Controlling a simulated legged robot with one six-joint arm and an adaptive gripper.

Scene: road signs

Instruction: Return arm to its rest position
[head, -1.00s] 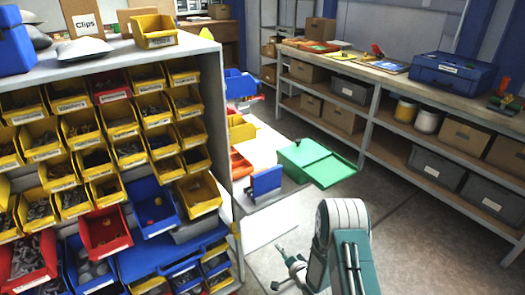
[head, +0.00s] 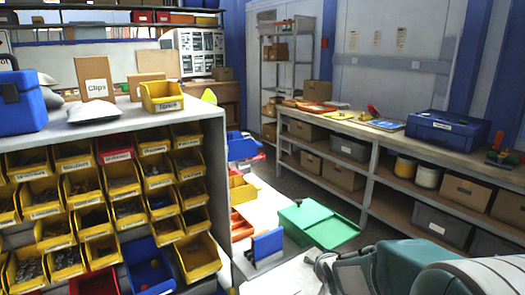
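My arm shows at the lower right of the head view as large teal and white links, close to the camera and cut off by the bottom and right edges. A small grey part at the left end of these links, low in the middle of the view, looks like my gripper (head: 323,266). It is partly hidden and too small to tell whether its fingers are open or shut. No held object can be seen.
A shelf unit with yellow, red and blue bins (head: 110,200) stands at left. A long workbench (head: 385,141) with a blue case (head: 447,130) runs along the right. A green box (head: 310,221) is low between them, beyond my arm.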

